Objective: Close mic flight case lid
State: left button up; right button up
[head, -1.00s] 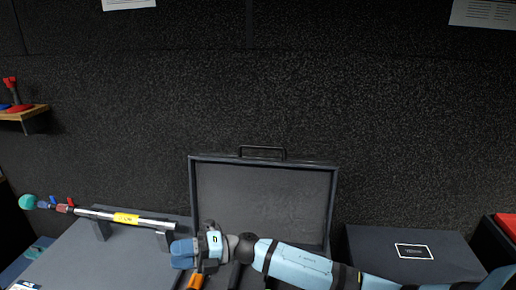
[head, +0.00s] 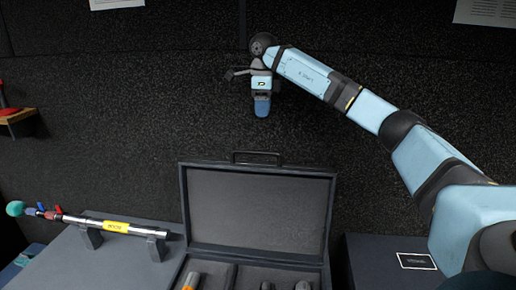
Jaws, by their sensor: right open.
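The mic flight case stands open on the grey worktop, its dark lid (head: 258,207) raised upright against the back wall with a handle (head: 257,157) on its top edge. The case's lower half (head: 226,268) shows at the bottom edge, with an orange-and-dark item (head: 192,281) and several dark round-topped items in its compartments. My right gripper (head: 262,106) hangs above the lid, fingers pointing down, open and apart from the lid and handle. My left gripper is out of view.
A metal tube with a yellow label (head: 117,227) rests on two dark supports at the left. A dark box with a white label (head: 416,261) stands right of the case. A small wooden shelf (head: 18,115) is on the left wall.

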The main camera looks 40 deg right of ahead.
notch_tip(320, 180, down, 13)
jog(key=shift+d+r+p, duration=0.1)
jog(key=shift+d+p, duration=0.05)
jog(key=shift+p, duration=0.95)
jog(key=shift+f, duration=0.35)
jog(key=shift+c, duration=0.4)
grip_shut()
